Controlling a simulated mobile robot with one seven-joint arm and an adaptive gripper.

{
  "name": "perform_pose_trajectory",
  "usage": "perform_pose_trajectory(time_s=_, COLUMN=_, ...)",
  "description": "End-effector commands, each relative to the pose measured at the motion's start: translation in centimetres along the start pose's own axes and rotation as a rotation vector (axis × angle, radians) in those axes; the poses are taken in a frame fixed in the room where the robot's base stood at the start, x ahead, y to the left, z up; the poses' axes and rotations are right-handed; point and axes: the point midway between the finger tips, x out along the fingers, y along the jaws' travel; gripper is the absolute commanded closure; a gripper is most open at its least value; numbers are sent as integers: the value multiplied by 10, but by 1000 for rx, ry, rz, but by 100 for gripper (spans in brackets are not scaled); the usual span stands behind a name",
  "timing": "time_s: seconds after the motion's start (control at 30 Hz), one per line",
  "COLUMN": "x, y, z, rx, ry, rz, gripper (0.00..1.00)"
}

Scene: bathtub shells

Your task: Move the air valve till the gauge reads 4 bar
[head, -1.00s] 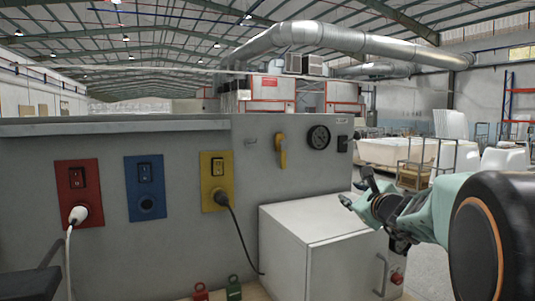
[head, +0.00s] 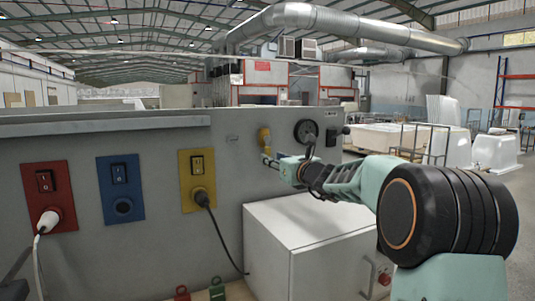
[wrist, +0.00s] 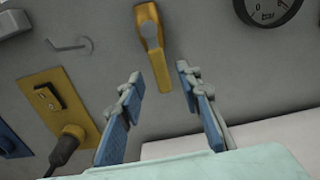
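The air valve is a yellow lever (head: 264,139) on the grey panel, with its handle hanging down; it also shows in the wrist view (wrist: 151,35). The round black gauge (head: 306,131) is right of it, and its lower part shows at the top right of the wrist view (wrist: 268,12). The gauge's reading is too small or cut off to tell. My gripper (wrist: 158,74) is open and empty. Its blue-padded fingers appear on either side of the handle's lower end, with no visible contact. In the head view my gripper partly hides the handle.
Red (head: 47,190), blue (head: 120,184) and yellow (head: 197,166) switch plates line the panel to the left; plugs with cables sit in the red and yellow ones. A white cabinet (head: 290,235) stands below my arm. A small black fitting (head: 332,137) is right of the gauge.

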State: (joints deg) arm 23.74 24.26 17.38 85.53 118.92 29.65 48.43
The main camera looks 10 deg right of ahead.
Motion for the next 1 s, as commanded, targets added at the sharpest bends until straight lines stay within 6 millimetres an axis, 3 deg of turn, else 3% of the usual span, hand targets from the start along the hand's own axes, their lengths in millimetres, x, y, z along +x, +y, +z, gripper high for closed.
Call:
perform_pose_trajectory(time_s=0.1, x=20, y=1, z=2, rx=1, ry=0, rz=1, gripper=68)
perform_pose_trajectory(time_s=0.3, x=40, y=0, z=1, rx=0, ry=1, rz=0, gripper=68)
perform_pose_trajectory(time_s=0.73, x=48, y=0, z=0, rx=-1, ry=0, rz=-1, gripper=68)
perform_pose_trajectory(time_s=1.0, x=48, y=0, z=0, rx=-1, ry=0, rz=-1, gripper=96)
